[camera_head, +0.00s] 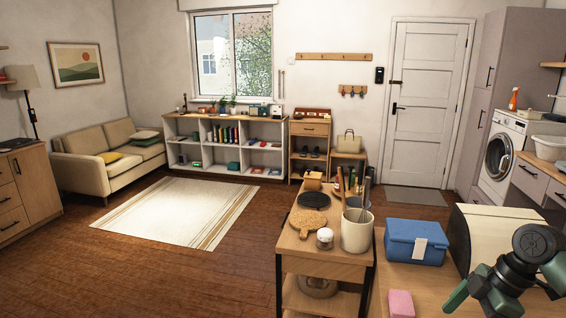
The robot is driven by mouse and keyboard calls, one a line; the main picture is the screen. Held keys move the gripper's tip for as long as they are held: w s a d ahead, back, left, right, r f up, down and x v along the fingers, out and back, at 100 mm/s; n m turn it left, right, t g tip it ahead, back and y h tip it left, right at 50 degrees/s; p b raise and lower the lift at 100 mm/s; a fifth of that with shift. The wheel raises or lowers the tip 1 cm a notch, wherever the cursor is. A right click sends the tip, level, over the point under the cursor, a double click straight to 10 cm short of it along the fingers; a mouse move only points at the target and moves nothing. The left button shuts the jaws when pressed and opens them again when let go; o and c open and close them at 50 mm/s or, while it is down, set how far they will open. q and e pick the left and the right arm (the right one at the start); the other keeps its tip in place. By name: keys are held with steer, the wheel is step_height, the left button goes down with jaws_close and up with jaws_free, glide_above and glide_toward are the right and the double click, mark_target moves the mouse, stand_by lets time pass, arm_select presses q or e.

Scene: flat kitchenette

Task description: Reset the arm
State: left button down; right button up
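My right arm (506,276) shows at the lower right, in dark green and black. It is bent above the wooden counter, in front of the black and cream bread box. A flat green piece sticks out to its left. I cannot make out a clear pair of fingertips there, so I cannot tell whether the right gripper is open or shut. No held object can be seen at it. My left arm and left gripper are not in view.
Near the arm are the bread box (505,228), a blue box (416,242) and a pink block (401,304). A utensil crock (356,232), a white-lidded jar (325,239) and a cork board (307,223) stand on the wooden cart (340,259). Floor at left is clear.

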steer(key=s+a+f+m+h, duration=0.1)
steer(key=s+a+f+m, duration=0.1)
steer(key=s+a+f, duration=0.5)
steer(key=s+a+f+m, duration=0.1)
steer(key=s+a+f, duration=0.2)
steer(key=a+f, duration=0.75)
steer(key=s+a+f+m+t, duration=0.2)
steer(key=s+m, duration=0.2)
steer(key=s, duration=0.2)
steer(key=s+d+r+m+h, duration=0.1)
steer(key=s+d+m+h, duration=0.25)
steer(key=s+m, duration=0.35)
step_height(320, 180, down, 24)
steer(key=s+n, duration=0.1)
steer(key=s+d+f+g, duration=0.2)
steer(key=s+d+f, duration=0.1)
steer(key=s+f, duration=1.4)
steer(key=shift+s+f, duration=0.35)
steer(key=shift+f, duration=0.25)
